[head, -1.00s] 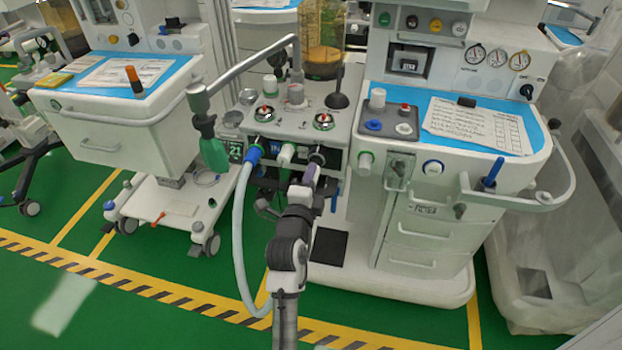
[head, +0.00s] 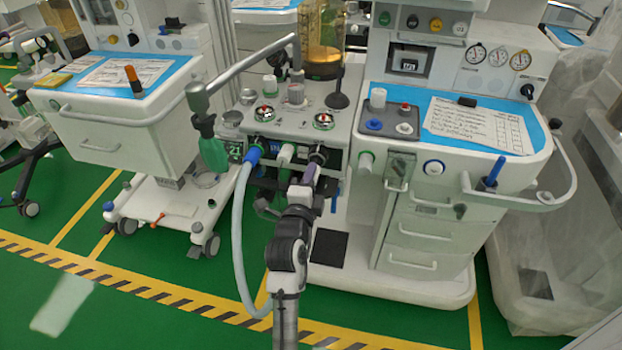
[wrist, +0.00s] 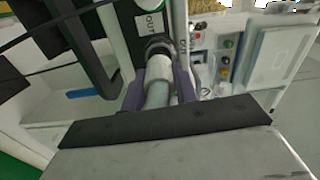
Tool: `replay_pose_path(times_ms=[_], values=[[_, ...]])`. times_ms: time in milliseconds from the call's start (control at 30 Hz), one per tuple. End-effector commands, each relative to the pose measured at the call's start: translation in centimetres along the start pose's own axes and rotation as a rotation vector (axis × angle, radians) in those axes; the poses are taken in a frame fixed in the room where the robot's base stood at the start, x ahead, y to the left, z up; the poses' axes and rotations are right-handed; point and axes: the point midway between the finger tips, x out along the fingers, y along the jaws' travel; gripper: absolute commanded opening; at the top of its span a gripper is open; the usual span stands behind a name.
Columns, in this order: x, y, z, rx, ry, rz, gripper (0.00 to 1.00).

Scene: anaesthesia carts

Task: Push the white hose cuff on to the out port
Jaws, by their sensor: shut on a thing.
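The white hose cuff (wrist: 159,68) sits between my gripper's two fingers (wrist: 160,86) in the wrist view, with the pale hose (wrist: 157,95) running back from it. My gripper is shut on the cuff. The cuff's front end is at the dark ring of the out port (wrist: 158,44), beneath a label reading OUT (wrist: 150,23). They look in line and touching; how far the cuff is on cannot be told. In the head view my gripper (head: 309,176) is right below the dark out port (head: 319,155), and the cuff is mostly hidden.
A blue cuff (head: 253,155) is on the port to the left, its pale hose (head: 238,230) looping down behind my arm. A whitish-green fitting (head: 286,153) is between the two ports. A drawer cart (head: 420,225) stands close on the right. Green floor (head: 150,272) lies open at lower left.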

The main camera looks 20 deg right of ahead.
Motion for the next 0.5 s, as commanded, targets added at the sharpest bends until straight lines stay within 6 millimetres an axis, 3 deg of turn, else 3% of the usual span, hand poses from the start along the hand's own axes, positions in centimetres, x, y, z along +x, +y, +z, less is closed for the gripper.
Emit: replay_pose_path(times_ms=[500], values=[[0.85,0.01,0.01,-0.001,0.000,-0.001,0.07]])
